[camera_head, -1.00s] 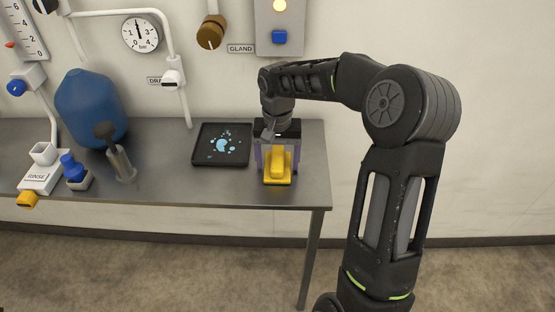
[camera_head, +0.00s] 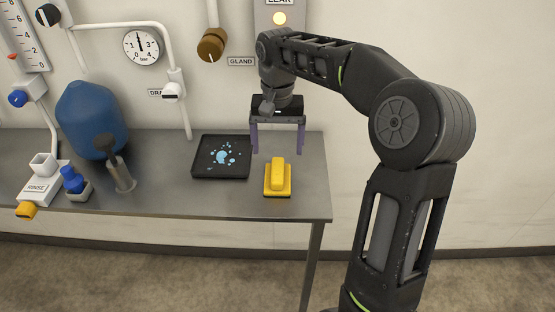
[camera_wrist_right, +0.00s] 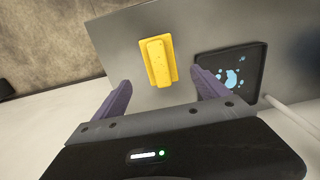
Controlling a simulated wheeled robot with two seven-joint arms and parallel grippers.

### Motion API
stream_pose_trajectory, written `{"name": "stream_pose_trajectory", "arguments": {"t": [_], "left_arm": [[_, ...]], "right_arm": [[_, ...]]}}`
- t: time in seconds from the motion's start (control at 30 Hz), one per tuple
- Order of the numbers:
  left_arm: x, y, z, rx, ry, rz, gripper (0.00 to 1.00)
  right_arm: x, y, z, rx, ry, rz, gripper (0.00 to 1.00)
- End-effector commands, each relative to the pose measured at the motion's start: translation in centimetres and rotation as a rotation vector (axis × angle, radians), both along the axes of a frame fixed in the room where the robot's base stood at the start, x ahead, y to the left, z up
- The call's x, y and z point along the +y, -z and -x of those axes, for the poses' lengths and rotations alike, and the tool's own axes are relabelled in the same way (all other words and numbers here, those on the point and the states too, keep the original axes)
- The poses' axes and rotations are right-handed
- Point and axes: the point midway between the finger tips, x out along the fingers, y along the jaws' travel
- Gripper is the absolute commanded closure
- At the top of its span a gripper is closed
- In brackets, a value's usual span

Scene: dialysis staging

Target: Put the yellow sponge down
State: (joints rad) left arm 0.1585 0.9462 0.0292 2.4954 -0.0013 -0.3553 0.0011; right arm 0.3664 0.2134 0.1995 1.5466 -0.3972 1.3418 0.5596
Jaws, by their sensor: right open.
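The yellow sponge (camera_head: 278,176) lies on the steel table, to the right of the black tray, near the table's right end. It also shows in the right wrist view (camera_wrist_right: 158,62), lying flat and apart from the fingers. My right gripper (camera_head: 277,151) is open and empty, raised above and behind the sponge. Its two purple fingers are spread wide in the right wrist view (camera_wrist_right: 163,92). My left gripper is in neither view.
The black tray (camera_head: 197,172) with pale blue spots lies left of the sponge. A blue tank (camera_head: 88,118), a grey lever (camera_head: 122,175), a blue knob (camera_head: 73,181) and the RINSE block (camera_head: 42,184) stand farther left. Pipes and a gauge (camera_head: 141,47) are on the wall.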

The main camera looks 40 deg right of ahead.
Motion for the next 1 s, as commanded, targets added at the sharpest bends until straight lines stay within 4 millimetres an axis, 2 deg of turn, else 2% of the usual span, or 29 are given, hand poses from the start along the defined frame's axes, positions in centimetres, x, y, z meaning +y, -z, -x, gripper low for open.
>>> {"name": "stream_pose_trajectory", "arguments": {"t": [0.1, 0.23, 1.0], "left_arm": [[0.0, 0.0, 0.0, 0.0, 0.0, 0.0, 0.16], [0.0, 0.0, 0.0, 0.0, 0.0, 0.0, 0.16], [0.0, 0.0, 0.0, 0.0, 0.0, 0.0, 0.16]], "right_arm": [[0.0, -1.6, -0.1, -0.003, 0.0, 0.001, 0.16], [0.0, -2.3, 0.0, -0.001, 0.0, 0.0, 0.16], [0.0, -2.4, 0.0, 0.0, 0.0, 0.0, 0.16]]}}
